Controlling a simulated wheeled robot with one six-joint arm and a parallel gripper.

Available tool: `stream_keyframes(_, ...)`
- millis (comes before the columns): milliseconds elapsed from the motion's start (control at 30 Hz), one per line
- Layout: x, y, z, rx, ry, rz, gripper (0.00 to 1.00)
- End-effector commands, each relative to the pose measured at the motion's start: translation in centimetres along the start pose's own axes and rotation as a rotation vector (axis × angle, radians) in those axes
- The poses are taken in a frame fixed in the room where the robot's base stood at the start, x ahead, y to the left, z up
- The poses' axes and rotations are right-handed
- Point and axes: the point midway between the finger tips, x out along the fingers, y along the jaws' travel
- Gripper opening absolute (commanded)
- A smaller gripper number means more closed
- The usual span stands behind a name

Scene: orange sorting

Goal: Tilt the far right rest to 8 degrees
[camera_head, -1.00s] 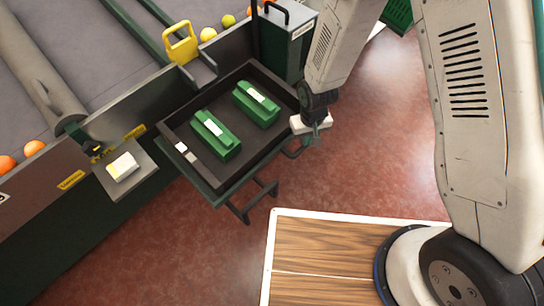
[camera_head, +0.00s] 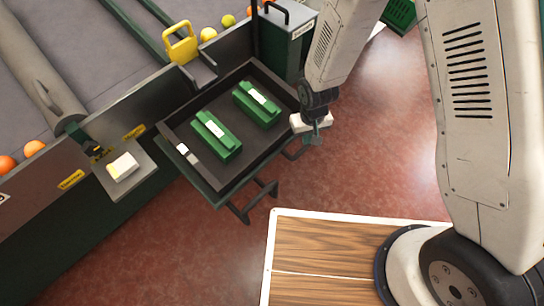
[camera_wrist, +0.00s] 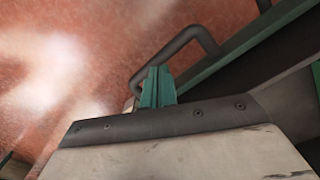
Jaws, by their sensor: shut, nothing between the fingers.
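A dark tray (camera_head: 180,161) with a green outer side stands on a dark green frame beside the sorting line. A bent dark handle (camera_wrist: 190,38) sticks out from an edge in the wrist view. I cannot tell which part is the far right rest, nor read its angle. My gripper (camera_head: 314,138) is at the right edge of the tray, outside it. In the wrist view its teal fingers (camera_wrist: 157,86) are together and empty, overlapping the view of the handle. I cannot tell whether they touch it.
Two green blocks (camera_head: 217,135) (camera_head: 257,102) with white labels lie in the tray. A yellow-handled part (camera_head: 180,43) and a dark box (camera_head: 285,45) stand behind it. A small shelf (camera_head: 124,168) is at left.

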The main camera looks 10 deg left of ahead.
Motion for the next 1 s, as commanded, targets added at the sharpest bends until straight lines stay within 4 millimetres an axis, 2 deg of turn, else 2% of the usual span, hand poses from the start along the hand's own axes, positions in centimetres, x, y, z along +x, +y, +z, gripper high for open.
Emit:
stream_keyframes(800, -6.7, 0.0, 0.0, 0.0, 0.002, 0.0, 0.0)
stream_keyframes(1000, -7.6, 0.0, 0.0, 0.0, 0.001, 0.0, 0.0)
